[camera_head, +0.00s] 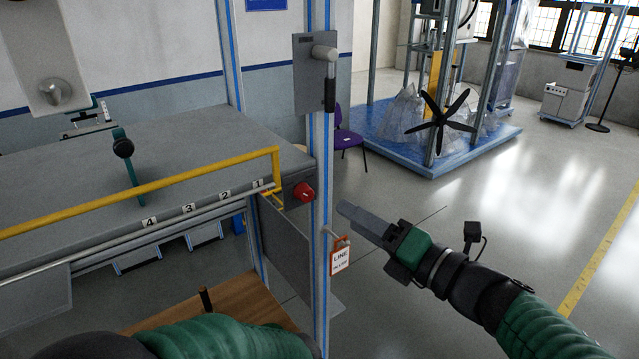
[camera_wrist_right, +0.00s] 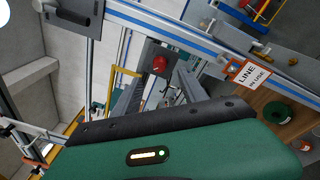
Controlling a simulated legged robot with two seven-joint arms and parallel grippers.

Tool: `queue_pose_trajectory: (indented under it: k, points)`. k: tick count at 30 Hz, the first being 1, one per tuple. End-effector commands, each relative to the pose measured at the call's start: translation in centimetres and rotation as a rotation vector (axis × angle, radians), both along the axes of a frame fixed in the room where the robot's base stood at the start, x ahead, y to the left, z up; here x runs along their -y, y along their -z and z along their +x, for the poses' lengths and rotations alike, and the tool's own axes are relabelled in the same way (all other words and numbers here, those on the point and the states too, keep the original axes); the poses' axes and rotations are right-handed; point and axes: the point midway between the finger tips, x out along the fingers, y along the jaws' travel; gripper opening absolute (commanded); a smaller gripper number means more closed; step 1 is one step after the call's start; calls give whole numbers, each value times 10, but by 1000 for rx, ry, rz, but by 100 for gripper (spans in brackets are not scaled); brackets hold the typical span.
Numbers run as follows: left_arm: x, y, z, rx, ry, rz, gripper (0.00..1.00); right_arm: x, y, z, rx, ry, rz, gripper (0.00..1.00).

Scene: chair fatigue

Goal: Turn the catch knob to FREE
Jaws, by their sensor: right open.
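A red knob (camera_head: 303,192) sits on a grey box beside the blue-edged upright post, at the end of the yellow rail. It also shows in the right wrist view (camera_wrist_right: 160,64). I cannot read any FREE mark near it. My right gripper (camera_head: 352,213) is to the right of the post, pointing left, slightly lower than the knob in the picture and apart from it. In the right wrist view its two fingers (camera_wrist_right: 160,84) are spread and empty, with the knob beyond the gap. My left arm crosses the bottom edge; its gripper is not seen.
The post (camera_head: 320,140) carries a grey plate with a lever handle (camera_head: 325,60) and a hanging "LINE IN USE" tag (camera_head: 341,258). The yellow rail (camera_head: 140,190) runs along the grey bench (camera_head: 220,140). Open floor lies to the right.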

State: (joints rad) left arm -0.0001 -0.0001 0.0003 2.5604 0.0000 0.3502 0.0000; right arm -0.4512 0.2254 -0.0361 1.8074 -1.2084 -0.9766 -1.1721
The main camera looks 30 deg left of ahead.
Motion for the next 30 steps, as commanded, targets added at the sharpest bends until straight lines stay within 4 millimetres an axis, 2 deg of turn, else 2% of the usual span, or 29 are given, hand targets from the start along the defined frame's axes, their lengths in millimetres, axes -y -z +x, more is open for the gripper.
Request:
queue_pose_trajectory:
  k: [1,6,11,22,30]
  points:
    - [0,-14,0,0,0,0,36,-16,-5,3,-5,-4,-3,50]
    - [0,-34,0,0,0,0,36,-65,-1,20,-8,-4,-8,50]
    - [0,-46,0,0,0,0,36,-95,2,27,-8,-2,-10,50]
    - [0,-46,0,0,0,0,36,-97,4,30,-8,0,-5,49]
    - [0,-46,1,0,0,0,36,-96,4,30,-8,2,-6,14]
